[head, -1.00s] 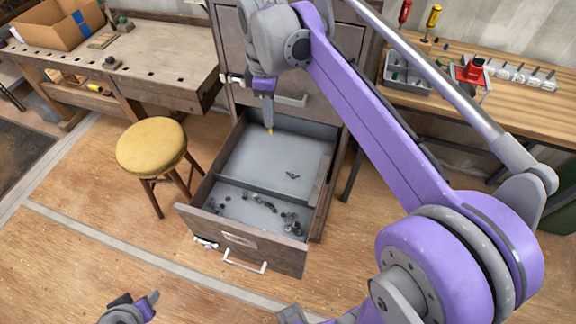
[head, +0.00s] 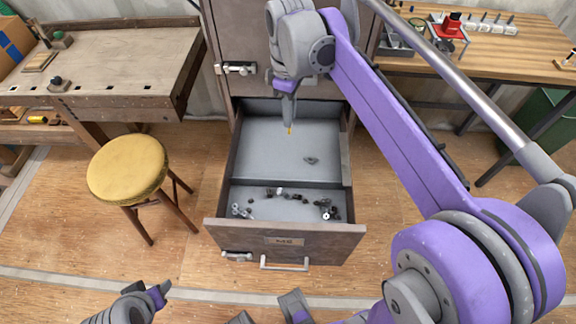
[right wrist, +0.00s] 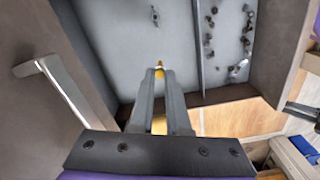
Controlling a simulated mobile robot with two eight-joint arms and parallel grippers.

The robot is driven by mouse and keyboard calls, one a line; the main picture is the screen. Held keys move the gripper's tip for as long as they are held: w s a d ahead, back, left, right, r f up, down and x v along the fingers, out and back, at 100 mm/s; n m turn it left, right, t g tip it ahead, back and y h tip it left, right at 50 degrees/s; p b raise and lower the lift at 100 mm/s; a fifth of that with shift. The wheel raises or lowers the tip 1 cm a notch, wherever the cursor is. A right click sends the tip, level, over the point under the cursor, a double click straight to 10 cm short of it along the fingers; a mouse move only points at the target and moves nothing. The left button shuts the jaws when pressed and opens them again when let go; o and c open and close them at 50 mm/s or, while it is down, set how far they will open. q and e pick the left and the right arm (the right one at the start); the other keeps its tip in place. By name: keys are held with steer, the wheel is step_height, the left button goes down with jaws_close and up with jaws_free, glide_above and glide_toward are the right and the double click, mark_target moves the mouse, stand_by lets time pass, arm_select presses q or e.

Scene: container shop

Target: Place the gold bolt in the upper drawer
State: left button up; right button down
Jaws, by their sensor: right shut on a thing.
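The gold bolt (head: 290,130) is a small yellow piece between the fingertips of my right gripper (head: 289,122). The bolt also shows at the fingertips in the right wrist view (right wrist: 159,68). My right gripper is shut on it and points down over the rear compartment of an open drawer (head: 330,237). The bolt appears above the drawer floor; the exact height is hard to tell. A closed drawer front (head: 236,40) is above the open one. My left gripper (head: 163,292) is low at the bottom left, away from the drawer; its jaw state is unclear.
A divider (right wrist: 198,50) splits the open drawer. Several small dark and metal parts lie in front of it, and a small dark piece (head: 311,160) lies behind. A yellow stool (head: 127,170) stands left; workbenches (head: 110,62) (head: 500,50) flank the cabinet.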

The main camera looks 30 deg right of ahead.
steer(key=shift+f+m, duration=0.3)
steer(key=shift+f, duration=0.35)
steer(key=m+p, duration=0.1)
steer(key=p, duration=0.2)
steer(key=shift+w+d+r+p, duration=0.1)
steer(key=shift+w+r+p, duration=0.1)
steer(key=shift+p, duration=0.15)
steer(key=shift+f+m, duration=0.3)
steer(key=shift+f, duration=0.05)
glide_above(289, 160)
step_height(289, 160, down, 6)
steer(key=shift+r, duration=0.1)
steer(key=shift+f, duration=2)
arm_select(q)
steer(key=r, duration=0.1)
steer(key=w+r, duration=0.1)
steer(key=r, duration=0.1)
steer(key=shift+a, duration=0.2)
steer(key=shift+f+b, duration=0.1)
steer(key=shift+b, duration=0.2)
arm_select(e)
steer(key=shift+f, duration=0.25)
arm_select(q)
steer(key=shift+f, duration=0.1)
arm_select(e)
steer(key=c, duration=0.9)
jaws_free()
steer(key=shift+r, duration=0.1)
